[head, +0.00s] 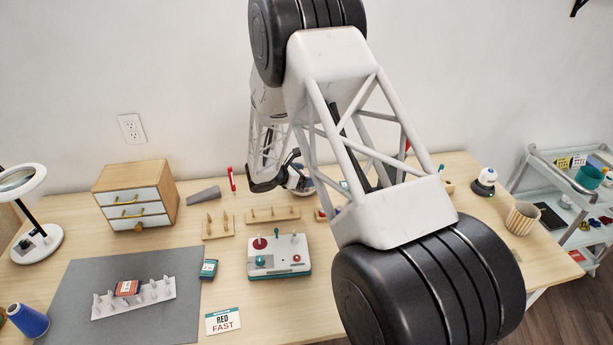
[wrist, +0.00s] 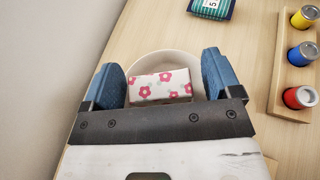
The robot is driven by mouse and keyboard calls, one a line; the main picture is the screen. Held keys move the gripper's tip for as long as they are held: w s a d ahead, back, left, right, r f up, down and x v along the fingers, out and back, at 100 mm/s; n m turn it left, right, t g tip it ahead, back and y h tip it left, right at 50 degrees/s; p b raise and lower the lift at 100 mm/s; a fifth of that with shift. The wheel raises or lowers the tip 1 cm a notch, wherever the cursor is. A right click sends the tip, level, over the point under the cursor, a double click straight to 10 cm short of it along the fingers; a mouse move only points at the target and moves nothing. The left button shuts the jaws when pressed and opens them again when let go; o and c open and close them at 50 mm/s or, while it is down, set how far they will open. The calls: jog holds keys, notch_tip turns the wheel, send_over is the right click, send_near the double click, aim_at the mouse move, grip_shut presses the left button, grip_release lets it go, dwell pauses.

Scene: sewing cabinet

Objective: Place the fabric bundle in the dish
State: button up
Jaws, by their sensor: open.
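The fabric bundle (wrist: 160,86), white with pink flowers, lies between my gripper's two blue fingers in the wrist view. My gripper (wrist: 162,77) is open, with a gap visible beside the bundle. The pale round dish (wrist: 160,58) is behind and below the bundle, and its far rim shows beyond it. The bundle appears within the dish's outline; its lower edge is hidden by my gripper, so I cannot tell how it rests. In the head view my gripper (head: 298,176) is low over the back of the table, and the bundle is hidden there.
A wooden rack with spools (wrist: 303,50) stands right of the dish in the wrist view, and a green-striped packet (wrist: 211,8) lies beyond it. In the head view, a drawer cabinet (head: 135,194) stands at left and a control box (head: 279,257) in front. The wall is close behind.

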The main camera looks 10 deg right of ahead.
jog(key=v, duration=1.1)
jog(key=shift+w+r, duration=0.1)
dwell(0.5)
jog(key=s+d+r+m+g+y, duration=0.2)
jog(key=s+d+r+m, duration=0.4)
jog(key=s+r, duration=0.45)
jog(key=s+d+r+m+g+y, duration=0.3)
jog(key=s+d+r+m, duration=0.25)
jog(key=s+r, duration=0.45)
jog(key=s+r+m+y, duration=0.2)
jog(key=s+m, duration=0.1)
jog(key=s, duration=0.7)
jog(key=s+r+m+t+y, duration=0.1)
jog(key=s+r+m+y, duration=0.1)
jog(key=s, duration=0.8)
jog(key=s+r+m+t+y, duration=0.1)
jog(key=s+r+m+y, duration=0.1)
jog(key=s+m, duration=0.4)
jog(key=s+y, duration=0.1)
jog(key=s, duration=0.3)
jog(key=shift+d+y, duration=0.25)
jog(key=shift+y, duration=0.05)
